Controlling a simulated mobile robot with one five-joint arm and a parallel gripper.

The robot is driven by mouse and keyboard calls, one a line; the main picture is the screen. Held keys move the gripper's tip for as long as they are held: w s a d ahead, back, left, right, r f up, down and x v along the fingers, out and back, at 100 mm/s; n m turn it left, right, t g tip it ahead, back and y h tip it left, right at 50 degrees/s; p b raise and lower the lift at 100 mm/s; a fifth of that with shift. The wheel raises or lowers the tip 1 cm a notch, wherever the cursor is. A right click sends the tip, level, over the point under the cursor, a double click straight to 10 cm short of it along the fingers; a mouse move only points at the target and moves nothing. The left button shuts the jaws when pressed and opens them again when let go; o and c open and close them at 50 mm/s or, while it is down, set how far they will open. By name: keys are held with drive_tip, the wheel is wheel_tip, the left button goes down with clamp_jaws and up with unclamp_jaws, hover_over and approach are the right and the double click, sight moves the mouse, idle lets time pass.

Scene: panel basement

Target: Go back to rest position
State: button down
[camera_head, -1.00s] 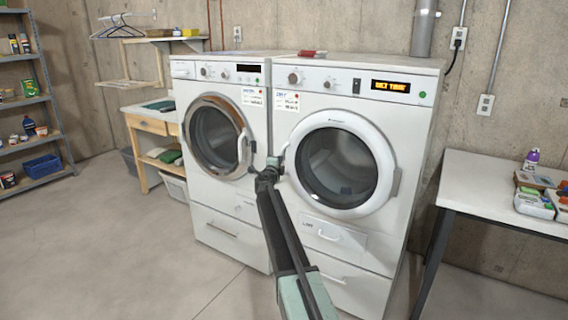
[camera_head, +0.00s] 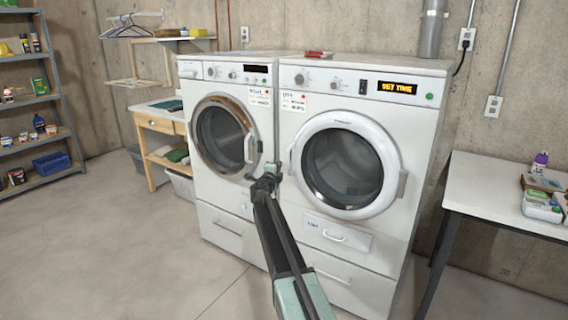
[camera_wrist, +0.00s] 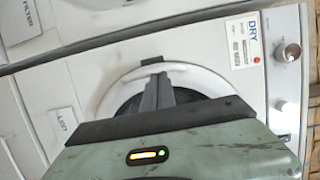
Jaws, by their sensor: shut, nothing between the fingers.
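My gripper (camera_head: 263,181) is at the end of my outstretched arm, in front of the gap between the two machines. Its fingers are shut and hold nothing. In the wrist view the shut fingers (camera_wrist: 158,93) point at the white door ring of the dryer (camera_wrist: 190,75), which bears a DRY label. In the head view the dryer (camera_head: 350,240) stands on the right with its round door closed and its display lit. The washer (camera_head: 225,215) stands to its left, its round door seemingly closed. I cannot tell whether my fingertips touch either machine.
A white table (camera_head: 490,205) with bottles and boxes stands at the right. A wooden stand (camera_head: 152,122) and a metal shelf (camera_head: 62,130) with a blue basket (camera_head: 51,162) are on the left. The floor (camera_head: 110,250) at the front left is clear.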

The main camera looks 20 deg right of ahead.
drive_tip(key=s+a, duration=0.1)
drive_tip(key=a, duration=0.2)
drive_tip(key=s+a, duration=0.1)
drive_tip(key=a, duration=0.1)
drive_tip(key=shift+s+a, duration=0.2)
drive_tip(key=shift+s, duration=0.1)
